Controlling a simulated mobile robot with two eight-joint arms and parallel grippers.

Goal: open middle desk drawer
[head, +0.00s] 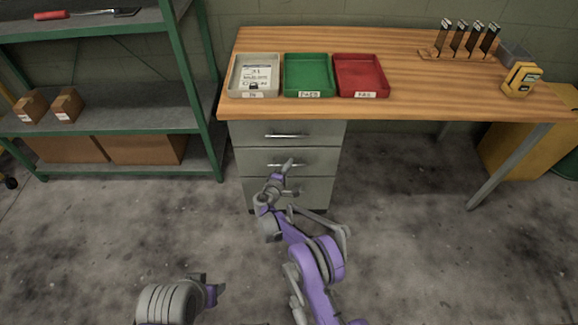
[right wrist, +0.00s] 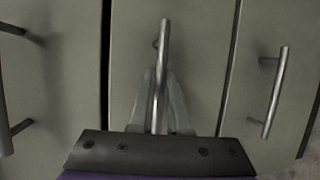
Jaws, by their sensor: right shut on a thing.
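The middle desk drawer (head: 322,160) is a grey front between the top and bottom drawers of the pedestal under the desk. It looks flush or nearly so in the head view. My right gripper (head: 288,178) is in front of it and partly hides its bar handle. In the right wrist view, the upright bar handle (right wrist: 165,60) runs between the fingers of my right gripper (right wrist: 160,100), which are shut on it. My left gripper (head: 208,287) is low at the left, away from the desk; its finger opening is unclear.
The top drawer (head: 250,134) and bottom drawer (head: 320,190) look shut. Grey, green (head: 308,74) and red (head: 361,75) trays stand on the wooden desk top (head: 420,85). A green-framed shelf (head: 110,107) is at the left. The floor in front is clear.

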